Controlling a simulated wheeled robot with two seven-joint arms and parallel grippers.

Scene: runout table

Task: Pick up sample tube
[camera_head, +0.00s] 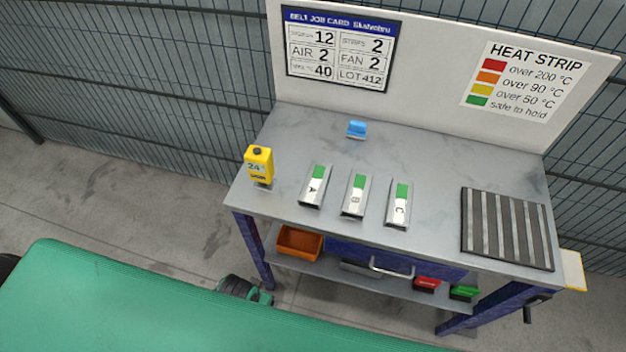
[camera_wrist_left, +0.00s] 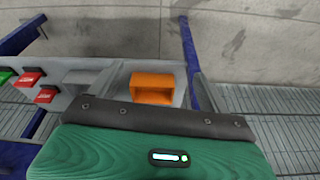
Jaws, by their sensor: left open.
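Three short grey metal pieces lie on the grey bench top in the head view, each with a green patch and a white letter label: A (camera_head: 315,187), B (camera_head: 355,196) and C (camera_head: 399,205). They look like short tubes, and nothing on them says which is the sample tube. They lie apart, in a row near the front edge.
An orange bin (camera_head: 299,242) is on the lower shelf, also in the wrist view (camera_wrist_left: 152,88). A green surface (camera_head: 150,300) fills the lower left.

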